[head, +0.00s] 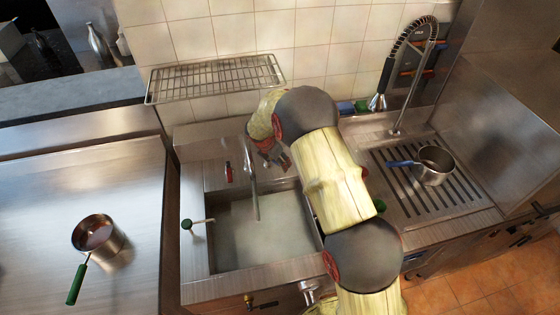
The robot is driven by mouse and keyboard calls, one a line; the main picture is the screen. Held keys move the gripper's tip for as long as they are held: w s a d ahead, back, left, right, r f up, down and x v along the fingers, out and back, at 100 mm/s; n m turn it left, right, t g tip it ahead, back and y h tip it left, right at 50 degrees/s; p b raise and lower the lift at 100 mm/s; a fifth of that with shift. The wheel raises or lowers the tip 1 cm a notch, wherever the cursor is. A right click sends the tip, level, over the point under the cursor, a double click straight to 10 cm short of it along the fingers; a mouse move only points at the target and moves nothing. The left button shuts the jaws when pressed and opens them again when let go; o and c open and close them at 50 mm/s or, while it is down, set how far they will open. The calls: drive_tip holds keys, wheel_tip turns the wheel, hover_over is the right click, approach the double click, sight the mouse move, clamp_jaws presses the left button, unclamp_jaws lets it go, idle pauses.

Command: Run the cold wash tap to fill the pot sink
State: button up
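The pot sink (198,255) is a steel basin left of my arm. Its floor looks pale and smooth; I cannot tell whether there is water in it. A thin spout (253,185) reaches from the back ledge over the basin. A red-marked tap (229,172) stands left of the spout. My gripper (280,160) is at the back ledge just right of the spout, partly hidden by my arm. Its fingers are small and dark, and their opening is unclear. No cold tap shows clearly; that spot is behind my gripper.
A green-knobbed lever (196,223) sticks out at the sink's left side. A wire rack (215,78) hangs above. A green-handled pot (97,238) stands on the left counter. A blue-handled pot (433,168) sits on the right drainer, near a spring spray hose (395,60).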

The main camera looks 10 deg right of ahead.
drive_tip(key=shift+a, duration=0.1)
drive_tip(key=o, duration=1.4)
drive_tip(key=shift+o, duration=0.2)
drive_tip(key=v, duration=1.2)
drive_tip(key=shift+w+a, duration=0.1)
drive_tip(key=shift+c, duration=0.6)
